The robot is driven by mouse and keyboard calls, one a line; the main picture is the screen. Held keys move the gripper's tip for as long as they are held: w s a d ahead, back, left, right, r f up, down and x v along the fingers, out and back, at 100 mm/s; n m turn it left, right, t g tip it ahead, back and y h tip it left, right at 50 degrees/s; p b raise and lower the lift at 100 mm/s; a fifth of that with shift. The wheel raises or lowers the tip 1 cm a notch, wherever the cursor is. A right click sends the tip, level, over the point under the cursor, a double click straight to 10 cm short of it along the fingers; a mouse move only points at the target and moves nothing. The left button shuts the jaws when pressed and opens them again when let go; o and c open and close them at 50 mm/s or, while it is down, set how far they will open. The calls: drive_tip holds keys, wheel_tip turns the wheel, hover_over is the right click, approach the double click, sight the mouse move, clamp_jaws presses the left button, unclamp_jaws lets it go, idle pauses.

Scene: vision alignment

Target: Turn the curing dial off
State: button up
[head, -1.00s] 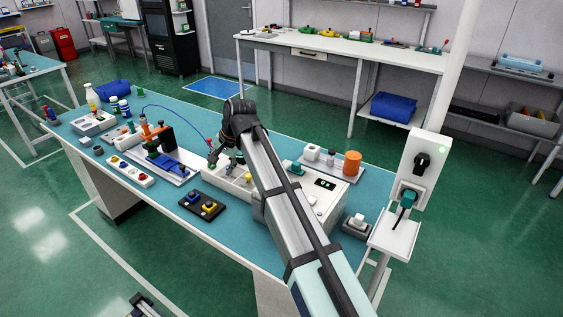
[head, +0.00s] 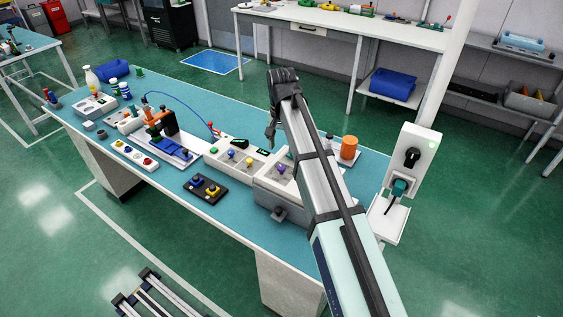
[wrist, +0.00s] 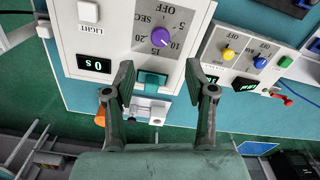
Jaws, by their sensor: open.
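The curing dial is a purple knob (wrist: 163,30) on a white panel (wrist: 120,32) in the wrist view. Its printed scale shows OFF and seconds, upside down; I cannot tell exactly where it points. A dark display (wrist: 95,64) reads 0 s. The dial also shows in the head view (head: 281,169), on the box at the bench's right. My gripper (wrist: 161,84) is open and empty, apart from the dial, its fingers on either side of a teal part (wrist: 152,82) of the panel. In the head view my gripper (head: 271,138) hangs above and behind the dial.
A white button (wrist: 88,12) labelled LIGHT is near the dial. An orange cylinder (head: 348,148) stands at the bench's back right.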

sight(281, 167)
wheel_tip(281, 167, down, 9)
drive_tip(key=shift+f+p, duration=0.1)
drive_tip(key=shift+p, duration=1.05)
clamp_jaws()
